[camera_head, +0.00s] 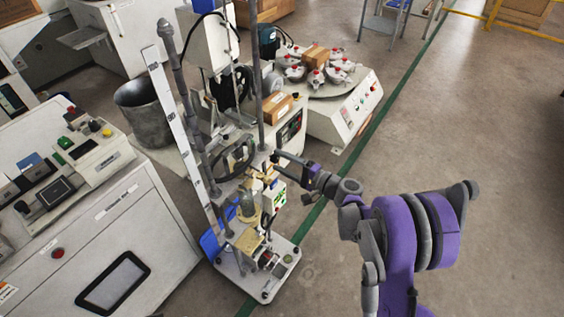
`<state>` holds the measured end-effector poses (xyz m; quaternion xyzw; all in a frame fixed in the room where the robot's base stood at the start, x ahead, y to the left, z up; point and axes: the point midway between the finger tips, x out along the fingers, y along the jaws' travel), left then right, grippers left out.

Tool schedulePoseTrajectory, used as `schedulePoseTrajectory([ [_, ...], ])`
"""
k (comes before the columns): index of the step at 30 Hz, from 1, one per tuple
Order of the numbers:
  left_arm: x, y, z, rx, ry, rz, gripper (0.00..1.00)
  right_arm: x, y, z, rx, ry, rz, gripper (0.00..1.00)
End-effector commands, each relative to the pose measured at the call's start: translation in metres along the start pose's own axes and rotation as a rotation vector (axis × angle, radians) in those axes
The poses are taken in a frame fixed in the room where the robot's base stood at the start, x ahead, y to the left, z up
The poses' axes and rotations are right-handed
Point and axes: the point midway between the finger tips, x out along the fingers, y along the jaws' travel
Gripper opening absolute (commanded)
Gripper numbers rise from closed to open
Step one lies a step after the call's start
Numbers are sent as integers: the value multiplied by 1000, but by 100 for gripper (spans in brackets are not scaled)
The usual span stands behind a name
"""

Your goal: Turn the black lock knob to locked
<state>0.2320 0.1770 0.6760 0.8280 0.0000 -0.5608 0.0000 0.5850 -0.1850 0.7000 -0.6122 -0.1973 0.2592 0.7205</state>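A tall testing stand (262,100) with posts and a black handwheel (234,158) stands in the middle of the view. My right arm, purple and grey, reaches in from the lower right. My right gripper (279,159) is at the stand, just right of the handwheel at about its height. A small dark part shows at the gripper's tip; I cannot tell whether it is the black lock knob or a finger. The fingers are too small to show whether they are open or shut. My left gripper is not in view.
A machine with a round turntable (335,89) stands behind the stand. A white control console (90,225) fills the left, with a dark metal bucket (146,112) behind it. The floor (480,130) on the right is clear beyond a green line.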

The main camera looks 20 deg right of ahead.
Motion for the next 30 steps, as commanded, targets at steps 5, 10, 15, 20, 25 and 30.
schedulePoseTrajectory([
  [5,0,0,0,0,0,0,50,0,0,0,0,0,0,66],
  [10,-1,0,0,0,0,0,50,-4,0,0,-1,0,0,66],
  [15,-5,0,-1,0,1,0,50,-28,-1,-1,-2,3,0,66],
  [20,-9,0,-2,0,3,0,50,-62,-2,-1,-1,5,-1,66],
  [25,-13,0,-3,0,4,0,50,-92,-1,-1,-1,4,-1,66],
  [30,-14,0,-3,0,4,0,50,-106,0,0,-1,2,0,66],
])
